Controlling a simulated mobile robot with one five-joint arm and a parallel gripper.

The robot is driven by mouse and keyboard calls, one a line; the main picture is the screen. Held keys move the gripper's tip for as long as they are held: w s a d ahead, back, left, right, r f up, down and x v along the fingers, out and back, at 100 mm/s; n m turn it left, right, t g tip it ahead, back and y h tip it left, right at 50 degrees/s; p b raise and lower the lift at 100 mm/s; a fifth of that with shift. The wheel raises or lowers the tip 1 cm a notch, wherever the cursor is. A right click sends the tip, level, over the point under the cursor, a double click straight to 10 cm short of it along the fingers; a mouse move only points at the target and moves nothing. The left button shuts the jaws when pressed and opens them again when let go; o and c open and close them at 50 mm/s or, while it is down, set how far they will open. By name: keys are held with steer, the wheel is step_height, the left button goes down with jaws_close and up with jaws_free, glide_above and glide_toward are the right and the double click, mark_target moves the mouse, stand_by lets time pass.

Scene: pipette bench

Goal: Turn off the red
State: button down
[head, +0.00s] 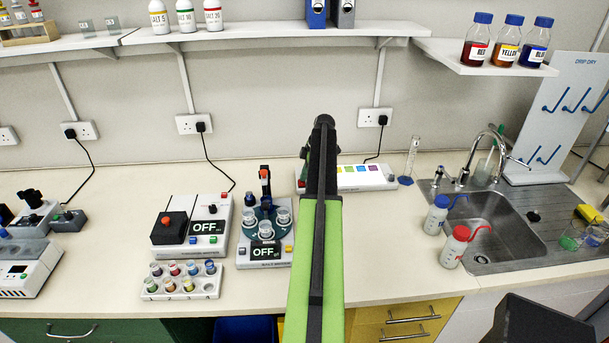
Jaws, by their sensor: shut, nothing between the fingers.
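A long white strip with coloured squares (391,184) lies at the back of the bench. My arm crosses in front of it and hides its middle. Yellow, blue and purple squares show to the right of the arm. A small reddish patch shows at its left end, too small to make out. I cannot tell a red switch on the strip. My green and black arm reaches forward over the bench; the gripper's fingers are hidden behind it.
A second device reading OFF (264,254) holds vials left of my arm. A vial rack (206,287) stands in front. A red-capped bottle (455,247) and blue-capped bottle (436,215) stand by the sink (490,215). Bench right of the arm is mostly clear.

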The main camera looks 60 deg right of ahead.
steer(key=shift+s+a+f, duration=0.25)
steer(key=shift+s+a, duration=0.1)
steer(key=shift+a, duration=0.2)
steer(key=r+p, duration=0.4)
steer(key=d+r+p, duration=0.1)
steer(key=r+p, duration=0.1)
steer(key=p, duration=0.1)
steer(key=shift+w+r, duration=0.25)
steer(key=shift+w, duration=0.05)
steer(key=d+p+v, duration=0.1)
steer(key=p+v, duration=0.6)
steer(key=v, duration=0.1)
steer(key=shift+w+d+p, duration=0.15)
steer(key=shift+d+p, duration=0.1)
steer(key=shift+p, duration=0.05)
steer(key=b+x, duration=0.4)
steer(key=s+b+x, duration=0.1)
steer(key=b+x, duration=0.3)
steer(key=a+b+x, duration=0.1)
steer(key=b+x, duration=0.3)
steer(key=x, duration=0.1)
steer(key=shift+s+f+b, duration=0.2)
steer(key=shift+s+b, duration=0.05)
steer(key=shift+b, duration=0.15)
steer(key=shift+d+f, duration=0.1)
steer(key=shift+f, duration=0.15)
